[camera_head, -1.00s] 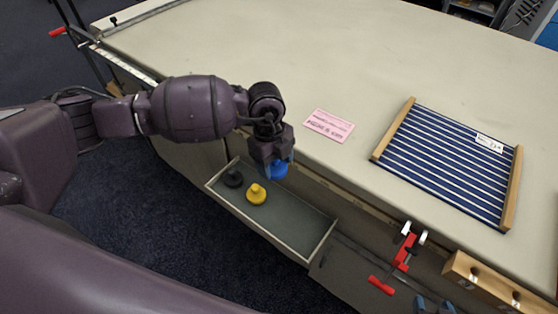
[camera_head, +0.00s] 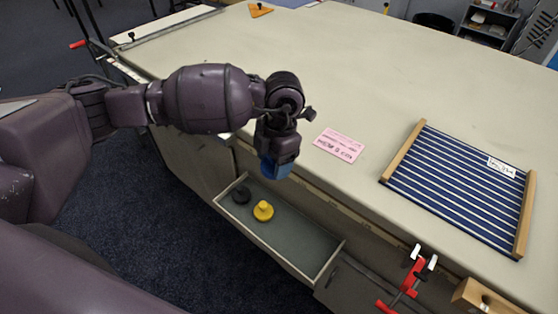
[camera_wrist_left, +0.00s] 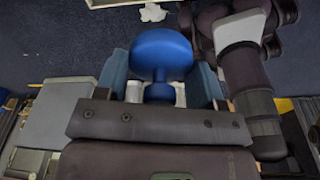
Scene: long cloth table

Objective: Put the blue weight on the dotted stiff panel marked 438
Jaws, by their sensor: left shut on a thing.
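My left gripper (camera_head: 275,172) is shut on the blue weight (camera_wrist_left: 161,55), which sits between its two fingers in the left wrist view. In the head view the gripper hangs above the far edge of the open drawer, beside the table edge, and the fingers mostly hide the weight. The panel in view (camera_head: 455,188) is navy with white stripes, not dots, and has wooden end bars. It lies on the table at right; its white label (camera_head: 501,167) is too small to read. My right gripper is not in view.
The open drawer (camera_head: 325,262) holds a yellow weight (camera_head: 263,211) and a black weight (camera_head: 241,194). A pink card (camera_head: 339,145) lies between gripper and panel. A red clamp (camera_head: 408,280) is on the front edge. The table's middle is clear.

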